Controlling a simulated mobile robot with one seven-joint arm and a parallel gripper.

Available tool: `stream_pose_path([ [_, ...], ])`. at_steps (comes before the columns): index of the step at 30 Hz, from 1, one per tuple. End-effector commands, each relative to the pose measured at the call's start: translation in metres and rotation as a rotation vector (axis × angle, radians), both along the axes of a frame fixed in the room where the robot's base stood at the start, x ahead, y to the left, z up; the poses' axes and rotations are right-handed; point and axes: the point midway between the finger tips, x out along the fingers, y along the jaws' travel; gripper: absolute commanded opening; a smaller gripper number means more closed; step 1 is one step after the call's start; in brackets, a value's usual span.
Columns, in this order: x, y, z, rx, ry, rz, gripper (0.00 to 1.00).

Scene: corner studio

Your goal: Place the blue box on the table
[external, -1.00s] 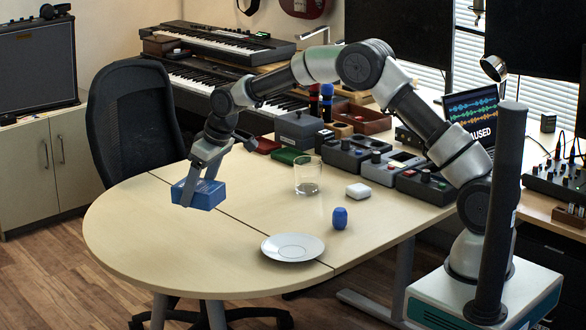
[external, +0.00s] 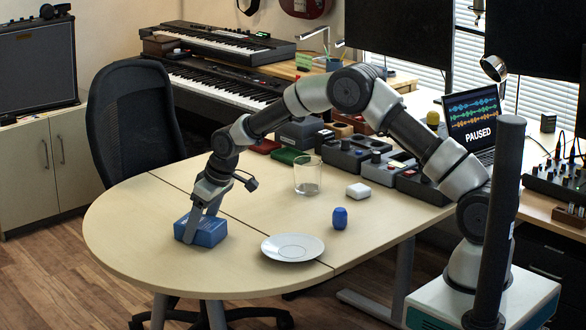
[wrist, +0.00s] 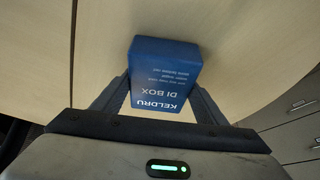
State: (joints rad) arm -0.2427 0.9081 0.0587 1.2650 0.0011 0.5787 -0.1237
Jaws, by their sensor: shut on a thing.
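The blue box (external: 208,232) is at the left part of the light wooden table (external: 130,238), at or very close to the tabletop; I cannot tell for certain whether its underside touches. My gripper (external: 196,230) points down with its fingers on either side of the box, shut on it. In the wrist view the blue box (wrist: 163,75) sits between the two fingers (wrist: 165,100), with white "KELDRU DI BOX" print facing the camera and bare wood of the table (wrist: 60,60) around it.
A white saucer (external: 292,247) lies to the right of the box. Beyond it are a small blue object (external: 340,218), a clear glass (external: 307,176) and a white block (external: 358,191). Several audio devices line the back. A black chair (external: 132,120) stands behind the table.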

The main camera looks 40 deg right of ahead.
Motion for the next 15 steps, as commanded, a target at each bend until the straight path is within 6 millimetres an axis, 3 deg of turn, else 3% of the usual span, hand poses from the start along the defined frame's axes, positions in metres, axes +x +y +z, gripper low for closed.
stream_pose_path([
  [2, 0.0006, 0.0001, -0.0022, 0.001, -0.002, 0.000, 0.31],
  [3, -0.0001, 0.0000, -0.0037, 0.000, 0.000, 0.000, 0.68],
  [6, -0.0002, -0.0001, -0.0030, 0.000, 0.001, 0.000, 0.85],
  [15, -0.0001, -0.0001, -0.0007, 0.000, 0.000, 0.000, 0.85],
])
